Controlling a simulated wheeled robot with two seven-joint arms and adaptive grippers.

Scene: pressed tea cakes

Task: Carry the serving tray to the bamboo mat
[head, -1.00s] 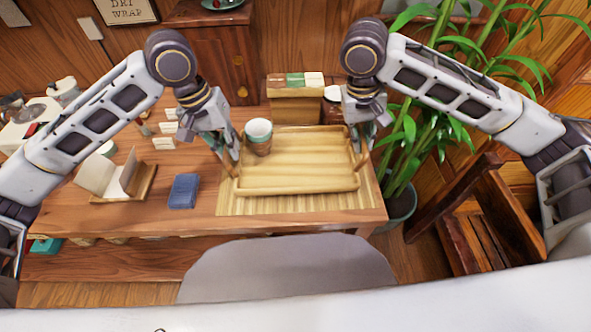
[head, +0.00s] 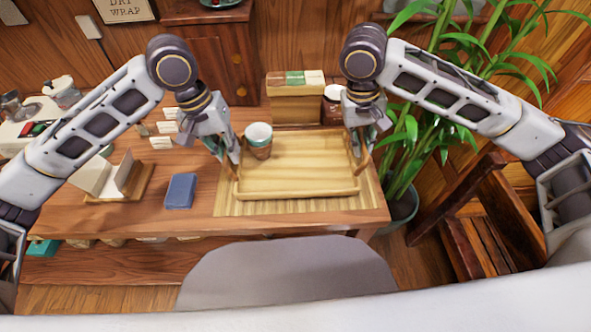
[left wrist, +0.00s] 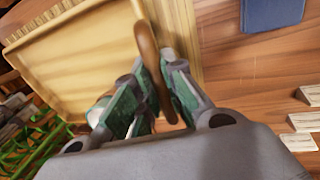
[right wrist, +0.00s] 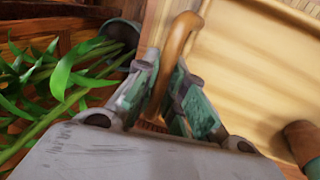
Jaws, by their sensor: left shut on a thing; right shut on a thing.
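The wooden serving tray (head: 297,172) is level over the bamboo mat (head: 300,207), whose strips show along its front and right side. I cannot tell whether the tray touches the mat. A cup (head: 258,140) with a pale inside and a brown and green outside stands in the tray's back left corner. My left gripper (head: 231,158) is shut on the tray's left handle, a brown bar that shows in the left wrist view (left wrist: 150,60). My right gripper (head: 362,147) is shut on the right handle, which shows in the right wrist view (right wrist: 178,45).
A blue book (head: 180,191) and an open booklet on a stand (head: 118,180) lie left of the mat. A wooden box (head: 296,100) and a dark jar (head: 333,104) stand behind the tray. A leafy plant (head: 408,140) grows close by my right gripper. A grey chair back (head: 290,275) is in front.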

